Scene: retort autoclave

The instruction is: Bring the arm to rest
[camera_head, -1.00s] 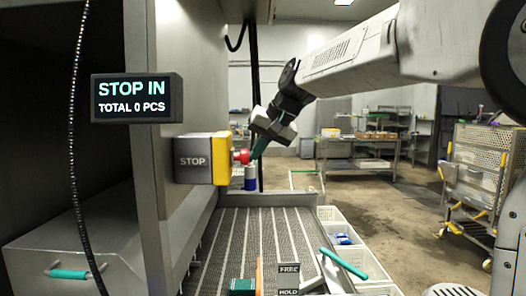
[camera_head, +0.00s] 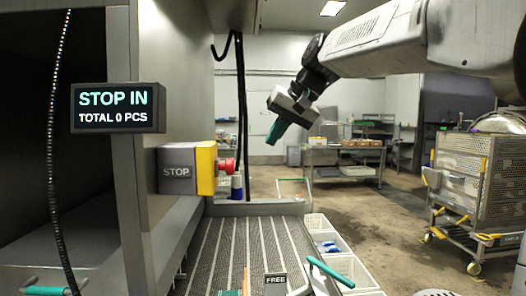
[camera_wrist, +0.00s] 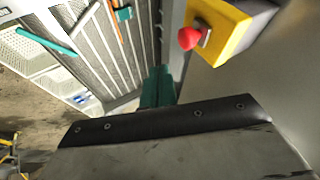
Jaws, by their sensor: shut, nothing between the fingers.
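My gripper (camera_head: 277,131) hangs from my arm at the upper middle of the head view, with its green fingers pointing down and left. It is shut and holds nothing. It is in the air, to the right of the red stop button (camera_head: 228,166) on its yellow box (camera_head: 205,168), and clear of it. In the wrist view the green fingers (camera_wrist: 157,88) show together at the middle, and the red button (camera_wrist: 189,38) is to their upper right, apart from them.
A sign (camera_head: 118,108) reads "STOP IN, TOTAL 0 PCS". A striped conveyor (camera_head: 250,245) runs below, with white bins (camera_head: 345,268) along its right. A wheeled metal cage (camera_head: 462,175) stands at the right. A worktable (camera_head: 345,163) is farther back, with open floor between.

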